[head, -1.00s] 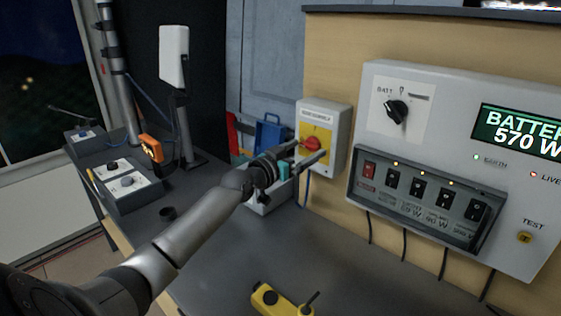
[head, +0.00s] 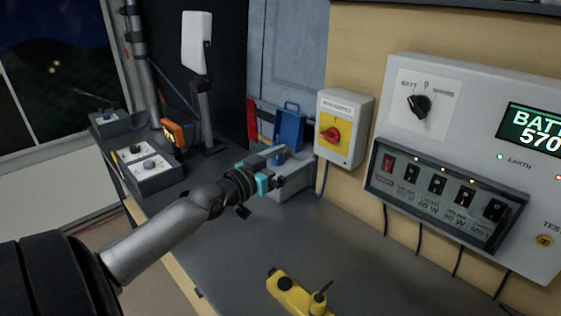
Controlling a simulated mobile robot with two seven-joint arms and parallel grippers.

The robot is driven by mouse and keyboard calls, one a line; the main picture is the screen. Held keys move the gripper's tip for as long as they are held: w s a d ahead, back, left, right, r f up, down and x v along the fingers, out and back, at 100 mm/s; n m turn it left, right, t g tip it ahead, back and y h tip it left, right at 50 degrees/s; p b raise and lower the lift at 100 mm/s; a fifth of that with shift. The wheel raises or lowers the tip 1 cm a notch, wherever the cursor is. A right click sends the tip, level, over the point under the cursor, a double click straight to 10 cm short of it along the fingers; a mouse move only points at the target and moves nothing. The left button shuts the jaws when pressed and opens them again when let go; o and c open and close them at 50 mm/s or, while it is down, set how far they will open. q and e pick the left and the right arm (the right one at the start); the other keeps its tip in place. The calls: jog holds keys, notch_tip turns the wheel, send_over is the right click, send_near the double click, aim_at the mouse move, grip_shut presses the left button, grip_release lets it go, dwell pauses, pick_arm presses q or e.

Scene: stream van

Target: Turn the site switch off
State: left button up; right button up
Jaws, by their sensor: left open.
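The likely site switch is a red rotary knob (head: 331,134) on a yellow plate, on the front of a light grey wall box (head: 344,99). Its small label is too blurred to read for sure. The knob's handle looks roughly level across the plate. My left gripper (head: 278,166) is to the left of and below the box, with its jaws open and empty. A visible gap lies between its fingers and the knob. My right gripper is not in view.
A grey power panel (head: 468,92) with a black selector knob (head: 419,105) and a row of rocker switches is right of the box. A blue item (head: 290,128) stands behind my fingers. A yellow device (head: 297,294) lies on the dark worktop (head: 235,265), whose middle is clear.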

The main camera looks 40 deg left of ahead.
pick_arm(q)
jog(key=shift+s+a, duration=0.1)
jog(key=shift+s, duration=1.35)
